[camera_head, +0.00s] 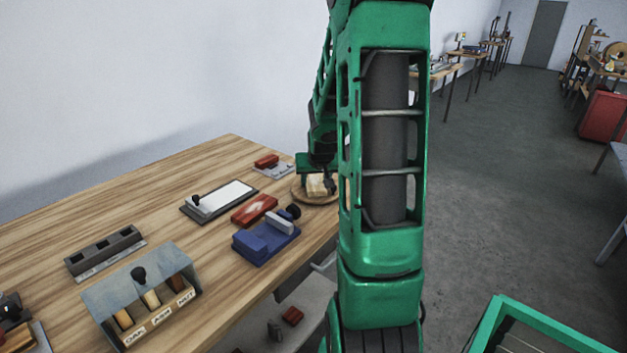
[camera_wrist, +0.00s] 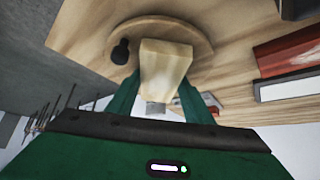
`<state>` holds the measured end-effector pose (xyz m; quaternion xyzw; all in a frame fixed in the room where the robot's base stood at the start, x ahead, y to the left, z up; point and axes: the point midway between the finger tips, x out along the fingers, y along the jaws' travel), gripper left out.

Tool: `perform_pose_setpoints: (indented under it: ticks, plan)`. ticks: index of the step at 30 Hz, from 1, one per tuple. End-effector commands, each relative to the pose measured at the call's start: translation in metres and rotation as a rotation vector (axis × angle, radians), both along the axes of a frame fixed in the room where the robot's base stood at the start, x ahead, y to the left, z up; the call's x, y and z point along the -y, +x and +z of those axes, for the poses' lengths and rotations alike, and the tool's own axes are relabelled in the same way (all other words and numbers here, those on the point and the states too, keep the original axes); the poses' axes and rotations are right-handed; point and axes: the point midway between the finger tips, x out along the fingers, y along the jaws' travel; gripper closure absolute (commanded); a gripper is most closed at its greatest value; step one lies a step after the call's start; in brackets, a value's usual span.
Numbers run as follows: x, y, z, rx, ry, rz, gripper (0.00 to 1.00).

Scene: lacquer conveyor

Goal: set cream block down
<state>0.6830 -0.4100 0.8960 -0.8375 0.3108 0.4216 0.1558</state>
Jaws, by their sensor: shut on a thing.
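The cream block (camera_wrist: 165,68) is between the two fingers of my gripper (camera_wrist: 160,95) in the wrist view, and my gripper is shut on it. It also shows in the head view (camera_head: 318,186), at or just above a round wooden board (camera_head: 312,198) near the table's right edge. In the wrist view the round board (camera_wrist: 200,42) lies behind the block. I cannot tell whether the block touches the board. My green arm hides part of the board's right side in the head view.
On the wooden table (camera_head: 150,180), a red block (camera_head: 254,209) and a blue tool (camera_head: 265,242) stand near the board. A framed white plate (camera_head: 220,198) lies further left. A labelled bin box (camera_head: 145,300) stands at the front. A small dark knob (camera_wrist: 120,52) is beside the block.

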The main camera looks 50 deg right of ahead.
Motion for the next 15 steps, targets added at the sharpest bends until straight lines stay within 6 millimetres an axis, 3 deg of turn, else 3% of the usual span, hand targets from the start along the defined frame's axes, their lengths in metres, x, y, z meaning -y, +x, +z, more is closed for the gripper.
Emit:
perform_pose_setpoints:
  ticks: [1,15]
  plan:
    - [-0.0034,-0.0039,-0.0095,-0.017,0.013,0.002,0.82]
    - [-0.0033,-0.0032,-0.0188,-0.029,0.017,-0.003,0.82]
